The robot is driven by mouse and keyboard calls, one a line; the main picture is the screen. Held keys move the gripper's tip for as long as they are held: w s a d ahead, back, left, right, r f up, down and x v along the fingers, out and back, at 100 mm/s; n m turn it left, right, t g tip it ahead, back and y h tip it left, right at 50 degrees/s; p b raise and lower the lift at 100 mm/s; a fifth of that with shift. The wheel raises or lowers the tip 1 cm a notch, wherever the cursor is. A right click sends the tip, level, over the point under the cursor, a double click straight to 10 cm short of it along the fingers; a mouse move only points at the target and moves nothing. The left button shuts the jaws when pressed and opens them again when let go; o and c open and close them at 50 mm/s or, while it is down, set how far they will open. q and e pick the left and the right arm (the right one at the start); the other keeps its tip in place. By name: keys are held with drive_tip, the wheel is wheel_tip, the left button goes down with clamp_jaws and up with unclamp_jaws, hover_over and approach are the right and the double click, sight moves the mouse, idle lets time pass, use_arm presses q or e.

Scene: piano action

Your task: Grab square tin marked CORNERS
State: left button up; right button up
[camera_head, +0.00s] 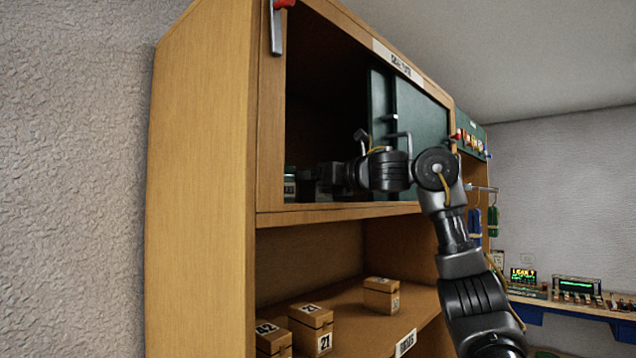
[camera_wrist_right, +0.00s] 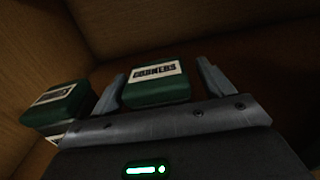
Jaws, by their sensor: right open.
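The green square tin marked CORNERS (camera_wrist_right: 157,92) sits inside the upper cabinet compartment, its pale label facing up in the right wrist view. My right gripper (camera_wrist_right: 162,70) is open, with one finger on each side of this tin; I cannot tell whether either finger touches it. A second green tin (camera_wrist_right: 58,108) with a pale label stands just left of the left finger; its label is too dark to read. In the head view my right gripper (camera_head: 312,182) reaches into the compartment, beside a partly hidden green tin (camera_head: 289,187). My left gripper is not in view.
The wooden cabinet (camera_head: 205,130) has a dark green sliding door (camera_head: 423,110) at the compartment's right. A red-handled tool (camera_head: 277,25) hangs on the frame. The shelf below (camera_head: 350,322) holds several numbered wooden boxes (camera_head: 311,328). A workbench (camera_head: 570,303) stands far right.

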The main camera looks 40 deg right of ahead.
drive_tip(key=shift+s, duration=0.15)
drive_tip(key=shift+c, duration=0.4)
drive_tip(key=shift+a, duration=0.1)
drive_tip(key=c, duration=1.2)
drive_tip(key=shift+o, duration=0.2)
drive_tip(key=shift+r, duration=0.1)
wheel_tip(320, 180, up, 9)
drive_tip(key=shift+r, duration=0.45)
